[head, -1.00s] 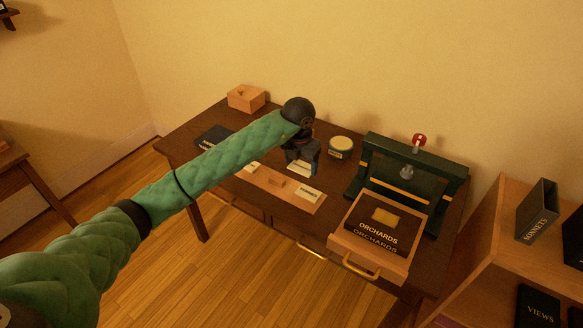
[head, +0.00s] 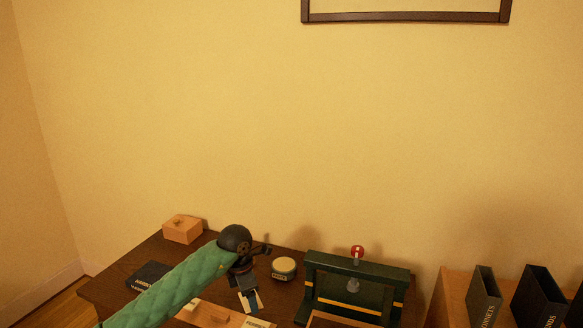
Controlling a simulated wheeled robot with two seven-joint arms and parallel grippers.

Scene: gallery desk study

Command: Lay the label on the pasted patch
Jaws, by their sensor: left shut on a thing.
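My left gripper (head: 243,282) is over the desk and points down, shut on a small pale label (head: 257,300). The fingers hide part of the label. A wooden label strip (head: 205,314) lies just below it in the picture, with another pale label (head: 261,323) at its right end, cut by the bottom edge. The book with the pasted patch is out of view below. My right gripper is not in view.
A round paste pot (head: 284,268) stands right of the gripper, and a dark green press (head: 356,270) with a red-topped screw stands further right. A wooden box (head: 182,229) and a dark book (head: 148,275) are at left. Upright books (head: 485,297) stand on the right-hand shelf.

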